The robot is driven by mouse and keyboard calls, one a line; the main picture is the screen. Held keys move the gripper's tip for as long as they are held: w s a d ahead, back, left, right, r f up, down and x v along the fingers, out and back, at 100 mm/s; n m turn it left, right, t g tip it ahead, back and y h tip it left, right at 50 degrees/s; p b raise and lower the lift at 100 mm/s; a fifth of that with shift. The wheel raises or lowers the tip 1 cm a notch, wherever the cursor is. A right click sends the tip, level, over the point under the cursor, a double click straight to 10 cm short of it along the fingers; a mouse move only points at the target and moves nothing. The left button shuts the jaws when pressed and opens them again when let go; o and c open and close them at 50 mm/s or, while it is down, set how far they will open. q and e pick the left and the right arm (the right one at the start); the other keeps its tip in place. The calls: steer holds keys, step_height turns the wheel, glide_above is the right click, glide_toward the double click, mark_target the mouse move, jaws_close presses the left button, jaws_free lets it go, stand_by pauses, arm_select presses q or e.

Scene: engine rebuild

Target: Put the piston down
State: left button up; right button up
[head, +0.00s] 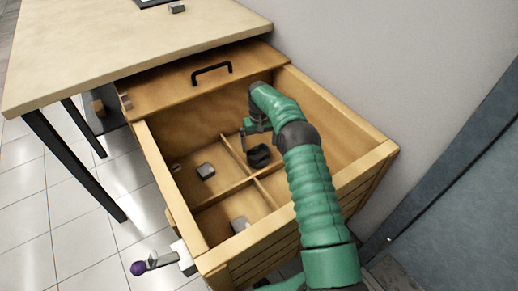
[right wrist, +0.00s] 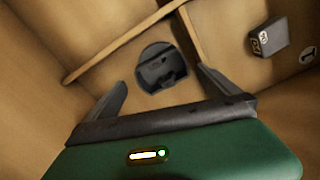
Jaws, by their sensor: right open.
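The piston (head: 259,155), a dark, round, hollow part, lies on the floor of a compartment of the wooden box (head: 157,178), close to the dividers. In the right wrist view the piston (right wrist: 160,68) shows from above, with its open inside facing the camera. My right gripper (head: 250,130) reaches down into the box above the piston. In the right wrist view its fingers (right wrist: 161,78) are spread to either side of the piston, with gaps between. Nothing shows held in them. My left gripper is not in view.
Thin wooden dividers (head: 233,153) split the box. A table (head: 110,45) stands at the upper left. A wall (head: 375,60) runs along the right. A purple knob (head: 138,268) shows at the lower left.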

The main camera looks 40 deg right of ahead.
step_height(320, 180, up, 5)
steer(key=p, duration=0.1)
steer(key=s+a+r+n+t, duration=0.1)
steer(key=s+a+r+n, duration=0.15)
steer(key=a, duration=0.65)
steer(key=s+a+r+n, duration=0.1)
steer(key=s+a+r, duration=0.25)
steer(key=a, duration=0.55)
steer(key=s+a, duration=0.4)
steer(key=s, duration=0.5)
steer(key=s+a+n+t, duration=0.1)
steer(key=s+a, duration=0.4)
steer(key=s, duration=0.5)
steer(key=shift+t, duration=0.3)
